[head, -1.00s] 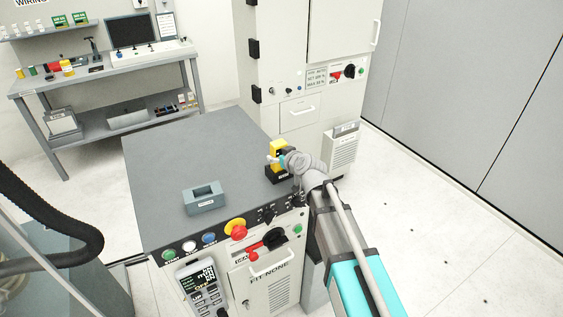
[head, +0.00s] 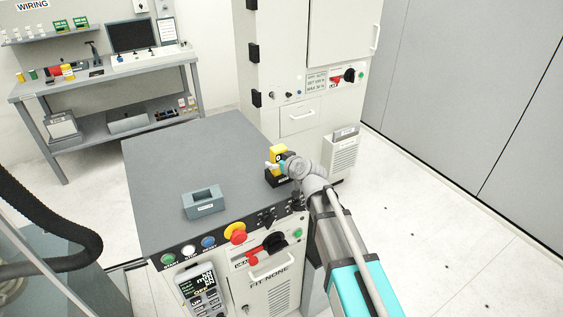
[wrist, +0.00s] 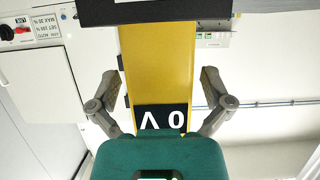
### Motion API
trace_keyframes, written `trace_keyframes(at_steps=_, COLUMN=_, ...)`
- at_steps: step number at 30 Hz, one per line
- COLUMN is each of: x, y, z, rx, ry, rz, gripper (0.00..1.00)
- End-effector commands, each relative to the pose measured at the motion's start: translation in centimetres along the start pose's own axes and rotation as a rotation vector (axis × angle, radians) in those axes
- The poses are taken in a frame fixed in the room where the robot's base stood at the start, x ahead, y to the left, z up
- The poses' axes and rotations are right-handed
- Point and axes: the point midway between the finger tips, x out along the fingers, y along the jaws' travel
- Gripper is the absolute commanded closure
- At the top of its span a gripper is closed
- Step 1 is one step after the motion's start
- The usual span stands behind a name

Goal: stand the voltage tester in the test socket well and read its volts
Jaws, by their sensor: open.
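The voltage tester is a yellow upright body (head: 277,154) near the right edge of the grey bench top. It stands in a black labelled block (head: 274,181); the label is too small to read. In the wrist view the tester (wrist: 157,70) appears upside down, with its black display (wrist: 161,118) showing 0 V and the black block (wrist: 150,12) at the top edge. My gripper (head: 276,166) is at the tester, coming from the right. In the wrist view its two fingers (wrist: 159,82) are spread on either side of the yellow body, with visible gaps.
A grey-blue slotted block (head: 203,202) sits on the bench top (head: 175,155), with free room around it. A red mushroom button (head: 236,233) and a handheld meter (head: 200,287) are on the front. A tall cabinet (head: 282,50) stands behind the bench.

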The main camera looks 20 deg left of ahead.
Motion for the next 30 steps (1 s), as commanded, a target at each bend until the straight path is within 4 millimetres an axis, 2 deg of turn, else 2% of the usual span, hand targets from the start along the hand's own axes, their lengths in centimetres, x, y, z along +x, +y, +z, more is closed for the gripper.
trace_keyframes(at_steps=9, x=-0.1, y=0.0, z=-0.4, rx=0.000, ry=0.000, rz=0.000, gripper=0.00)
trace_keyframes(at_steps=11, x=-0.7, y=-0.1, z=-0.3, rx=0.000, ry=0.000, rz=0.000, gripper=0.00)
trace_keyframes(at_steps=17, x=-3.1, y=-0.1, z=-0.4, rx=0.002, ry=0.000, rz=0.000, gripper=0.00)
trace_keyframes(at_steps=30, x=-10.2, y=-0.1, z=-0.4, rx=0.001, ry=0.000, rz=0.001, gripper=0.00)
